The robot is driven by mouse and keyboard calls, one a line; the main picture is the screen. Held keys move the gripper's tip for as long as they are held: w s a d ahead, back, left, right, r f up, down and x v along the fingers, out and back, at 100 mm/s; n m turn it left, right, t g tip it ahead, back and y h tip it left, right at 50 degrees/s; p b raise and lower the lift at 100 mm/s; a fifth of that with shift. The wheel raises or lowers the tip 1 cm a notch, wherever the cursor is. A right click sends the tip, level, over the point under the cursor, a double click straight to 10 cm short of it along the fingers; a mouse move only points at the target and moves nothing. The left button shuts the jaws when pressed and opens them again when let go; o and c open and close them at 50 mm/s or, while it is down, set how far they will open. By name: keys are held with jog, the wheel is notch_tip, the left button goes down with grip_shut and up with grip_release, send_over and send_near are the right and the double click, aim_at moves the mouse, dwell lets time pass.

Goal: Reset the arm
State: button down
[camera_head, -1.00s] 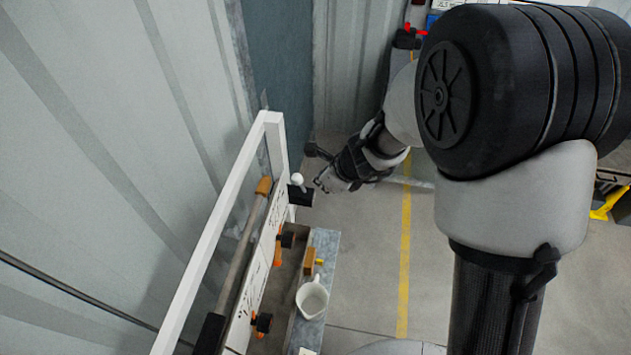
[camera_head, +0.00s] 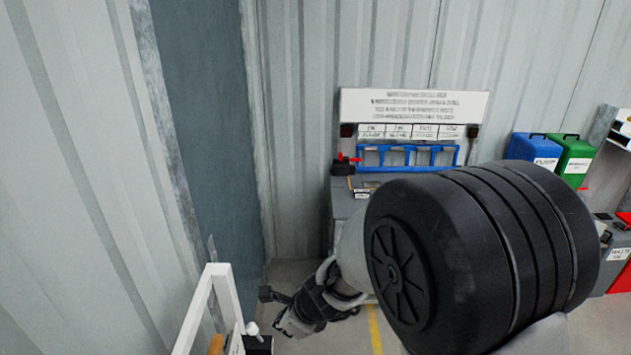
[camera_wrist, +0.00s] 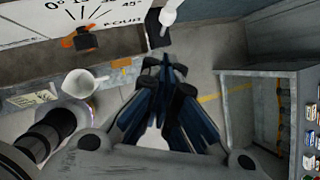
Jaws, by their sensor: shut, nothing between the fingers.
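My gripper (camera_head: 290,326) is low in the head view, at the end of my bent arm and just right of the white-framed panel. In the wrist view my gripper (camera_wrist: 166,70) has its dark fingers together, with nothing held between them. Its tips point toward the floor beside the panel, near a white knob (camera_wrist: 168,12) on a black mount, and look apart from it. My arm's large black joint covers the lower right of the head view.
The panel's white frame (camera_head: 224,292) stands close left of my gripper. A white cup (camera_wrist: 84,82) and an orange-black knob (camera_wrist: 80,40) are beside it. A blue rack (camera_head: 408,155) stands at the back wall, with blue (camera_head: 532,148) and green (camera_head: 573,158) bins to the right.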

jog(key=s+d+n+t+h+b, duration=0.1)
jog(key=s+d+n+h+b, duration=0.3)
jog(key=s+d+n+b, duration=1.4)
jog(key=s+d+n, duration=0.3)
jog(key=s+d, duration=0.1)
jog(key=d, duration=0.1)
jog(key=shift+d+n+h, duration=0.25)
jog(key=shift+n+h, duration=0.15)
jog(key=shift+r, duration=0.1)
